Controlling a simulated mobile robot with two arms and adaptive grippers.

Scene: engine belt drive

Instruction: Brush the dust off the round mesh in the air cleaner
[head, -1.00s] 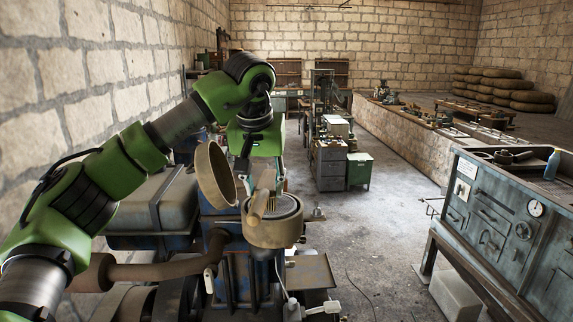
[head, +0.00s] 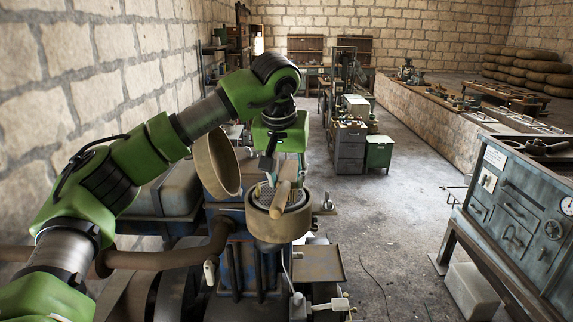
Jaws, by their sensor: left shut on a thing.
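The air cleaner (head: 277,230) is a round tan bowl on top of the blue engine, with its tan lid (head: 217,163) swung open and upright on its left. The grey round mesh (head: 299,198) shows inside the bowl, partly covered by the brush. My left gripper (head: 272,176) points down over the bowl. It is shut on a brush with a tan wooden handle (head: 282,198). The brush is tilted over the mesh. Whether its bristles touch the mesh, and how much dust lies there, I cannot tell. My right gripper is out of view.
The blue engine (head: 245,265) with a rusty pipe (head: 165,262) stands below the air cleaner. A stone wall (head: 60,95) runs close along the left. A grey-blue workbench (head: 515,205) stands on the right.

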